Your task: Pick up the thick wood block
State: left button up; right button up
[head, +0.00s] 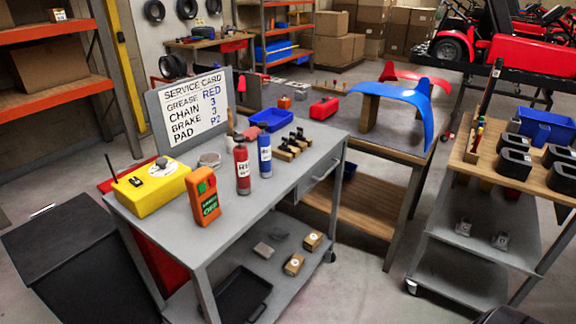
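Two small wood blocks with round white marks on them lie on the lower shelf (222,262) of the grey cart. One wood block (313,241) is at the right, near the shelf's edge. The other wood block (294,265) is nearer to me and a little to the left. The right one looks slightly bigger, but I cannot tell for sure which is the thick one. Neither of my grippers shows clearly. A dark shape cut off by the bottom edge at the right cannot be identified.
The cart top (225,227) holds a yellow box (150,190), an orange box (207,197), red (242,168) and blue (265,158) bottles. A black tray (243,293) and grey pieces share the lower shelf. A black bin (65,255) stands left; a workbench (395,151) stands behind.

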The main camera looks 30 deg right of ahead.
aim_at(313, 240)
jog(key=z, duration=1.3)
jog(key=i+l+z, duration=0.1)
jog(key=i+z, duration=0.15)
jog(key=i, duration=0.4)
jog(key=i+z, duration=0.25)
jog(key=i, duration=0.4)
jog(key=i+j+z, duration=0.25)
jog(key=i, duration=0.35)
